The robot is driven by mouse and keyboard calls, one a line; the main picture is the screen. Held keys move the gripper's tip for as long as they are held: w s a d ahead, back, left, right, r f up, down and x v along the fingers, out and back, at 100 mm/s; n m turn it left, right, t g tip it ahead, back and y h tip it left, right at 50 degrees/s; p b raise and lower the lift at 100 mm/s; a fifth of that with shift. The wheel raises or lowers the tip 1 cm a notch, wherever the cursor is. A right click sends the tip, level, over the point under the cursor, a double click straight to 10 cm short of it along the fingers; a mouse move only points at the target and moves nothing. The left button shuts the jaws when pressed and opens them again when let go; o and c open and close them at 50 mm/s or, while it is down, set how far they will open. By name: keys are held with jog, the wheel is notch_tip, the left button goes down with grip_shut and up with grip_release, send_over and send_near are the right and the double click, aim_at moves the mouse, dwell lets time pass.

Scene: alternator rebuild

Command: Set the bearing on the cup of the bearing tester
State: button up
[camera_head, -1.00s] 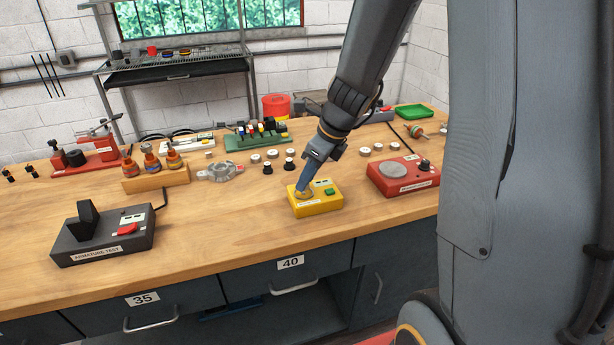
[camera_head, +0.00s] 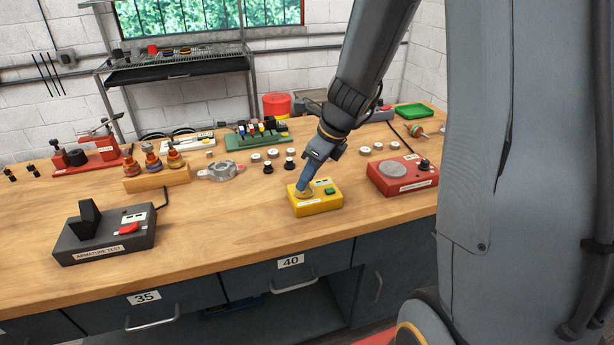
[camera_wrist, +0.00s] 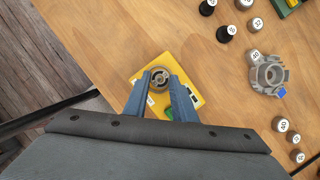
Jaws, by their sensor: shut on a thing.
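The yellow bearing tester (camera_head: 322,205) stands near the front edge of the bench, with a green button and a small display; it also shows in the wrist view (camera_wrist: 188,72). My gripper (camera_head: 303,190) points down over the tester's round cup (camera_head: 298,196). In the wrist view, the blue fingers of my gripper (camera_wrist: 161,77) are shut on the round metal bearing (camera_wrist: 160,74). The bearing is over the cup, and the cup is mostly hidden. I cannot tell whether the bearing touches it.
A red tester (camera_head: 402,176) stands to the right, and a black armature tester (camera_head: 105,238) to the left. Behind are a grey housing (camera_head: 220,172), several small labelled cylinders (camera_head: 272,154) and a green rack (camera_head: 258,139). Bare bench lies left of the yellow tester.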

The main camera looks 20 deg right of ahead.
jog(key=shift+f+b, duration=0.7)
jog(key=shift+f, duration=0.3)
dwell(1.2)
jog(key=o, duration=1.1)
jog(key=shift+r+p, duration=0.1)
jog(key=shift+p, duration=0.25)
jog(key=shift+r+p, duration=3.95)
jog(key=shift+p, duration=0.5)
